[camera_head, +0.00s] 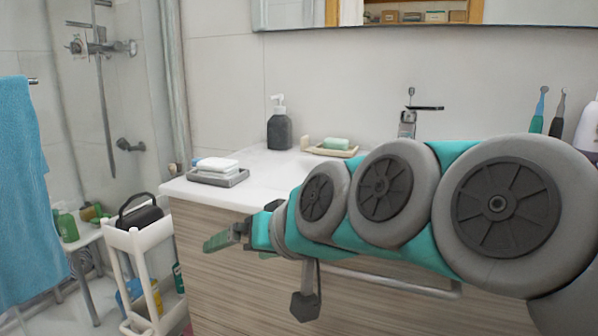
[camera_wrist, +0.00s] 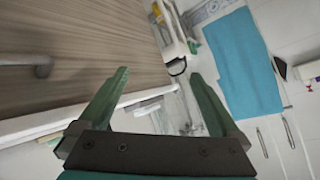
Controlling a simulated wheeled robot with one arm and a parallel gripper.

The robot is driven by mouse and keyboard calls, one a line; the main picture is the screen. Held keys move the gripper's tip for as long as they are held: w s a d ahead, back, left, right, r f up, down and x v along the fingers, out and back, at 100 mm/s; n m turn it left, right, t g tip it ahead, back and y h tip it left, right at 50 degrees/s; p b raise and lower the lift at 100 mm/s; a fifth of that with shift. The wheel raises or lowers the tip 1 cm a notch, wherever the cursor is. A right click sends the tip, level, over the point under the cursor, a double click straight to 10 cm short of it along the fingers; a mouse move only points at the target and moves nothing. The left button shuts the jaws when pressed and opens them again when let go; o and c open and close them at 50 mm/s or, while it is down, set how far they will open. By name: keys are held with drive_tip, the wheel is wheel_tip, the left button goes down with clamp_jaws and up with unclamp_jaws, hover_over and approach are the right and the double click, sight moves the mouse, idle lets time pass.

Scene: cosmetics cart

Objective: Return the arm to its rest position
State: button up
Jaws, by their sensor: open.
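My gripper (camera_wrist: 159,100) shows in the wrist view with its two green fingers spread apart and nothing between them. In the head view, my gripper (camera_head: 226,238) is at the left end of my teal and grey arm, in front of the vanity's wooden face and below the countertop level. My arm stretches across the right half of the head view and hides part of the vanity and counter. The wrist view is tilted sideways.
The white counter (camera_head: 180,186) holds a grey tray (camera_head: 217,178), a dark soap dispenser (camera_head: 279,128) and a soap dish (camera_head: 331,151). A white cart (camera_head: 141,240) stands left of the vanity. A blue towel (camera_head: 28,190) hangs at far left. A towel bar (camera_head: 390,283) runs along the vanity front.

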drive_tip(key=s+d+f+m+g+h, duration=0.1)
drive_tip(key=s+d+f+g+h, duration=0.15)
drive_tip(key=d+f, duration=0.35)
drive_tip(key=s+d+f+g+h, duration=0.1)
drive_tip(key=s+d+f+h, duration=0.2)
drive_tip(key=f, duration=0.6)
drive_tip(key=s+d+f+m+g+h, duration=0.2)
drive_tip(key=s+d+f+g, duration=0.3)
drive_tip(key=s+d+f, duration=0.5)
drive_tip(key=s+d, duration=0.3)
drive_tip(key=s, duration=0.1)
drive_tip(key=shift+s+d+f, duration=0.15)
drive_tip(key=shift+s+f, duration=0.05)
drive_tip(key=shift+s, duration=0.05)
drive_tip(key=shift+g, duration=0.25)
